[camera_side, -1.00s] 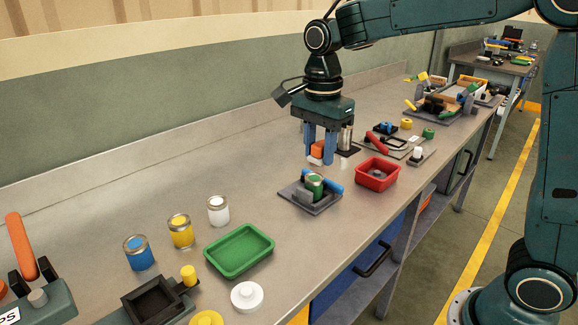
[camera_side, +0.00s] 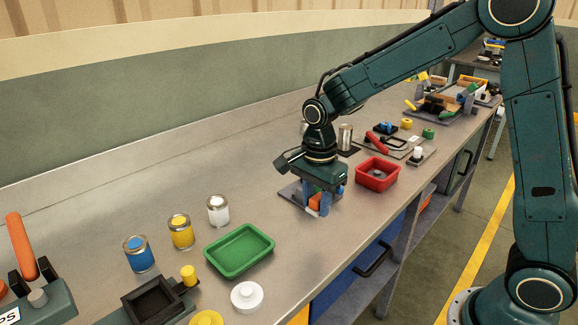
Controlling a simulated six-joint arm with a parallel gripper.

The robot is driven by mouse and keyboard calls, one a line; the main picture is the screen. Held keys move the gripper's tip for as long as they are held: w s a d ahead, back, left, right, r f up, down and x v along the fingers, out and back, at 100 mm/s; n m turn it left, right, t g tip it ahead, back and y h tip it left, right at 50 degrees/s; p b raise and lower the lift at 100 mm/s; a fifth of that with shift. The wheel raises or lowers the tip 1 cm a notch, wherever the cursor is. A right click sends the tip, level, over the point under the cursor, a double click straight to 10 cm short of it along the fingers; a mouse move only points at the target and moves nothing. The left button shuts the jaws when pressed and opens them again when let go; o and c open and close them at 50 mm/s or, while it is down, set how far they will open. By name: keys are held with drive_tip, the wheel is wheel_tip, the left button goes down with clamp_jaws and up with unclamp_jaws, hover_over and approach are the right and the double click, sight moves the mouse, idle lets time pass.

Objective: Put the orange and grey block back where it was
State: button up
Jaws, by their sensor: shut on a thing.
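My gripper (camera_side: 322,204) is shut on the orange and grey block (camera_side: 315,201), whose orange side shows between the blue fingers. It is low, over the front part of the dark fixture plate (camera_side: 291,192). The gripper body hides most of that fixture, including the green and blue parts on it. I cannot tell whether the block touches the plate or the bench.
A red tray (camera_side: 377,186) stands close to the right of my gripper. A green tray (camera_side: 239,262) and blue, yellow and white cans (camera_side: 217,210) stand to the left. A metal cylinder (camera_side: 345,137) stands behind. Bare bench lies between the cans and the fixture.

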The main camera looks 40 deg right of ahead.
sight(316, 212)
drive_tip(key=shift+f, duration=1.55)
drive_tip(key=shift+f, duration=0.1)
drive_tip(key=shift+f, duration=2.05)
drive_tip(key=shift+f, duration=0.15)
drive_tip(key=o, duration=0.9)
drive_tip(key=shift+o, duration=0.2)
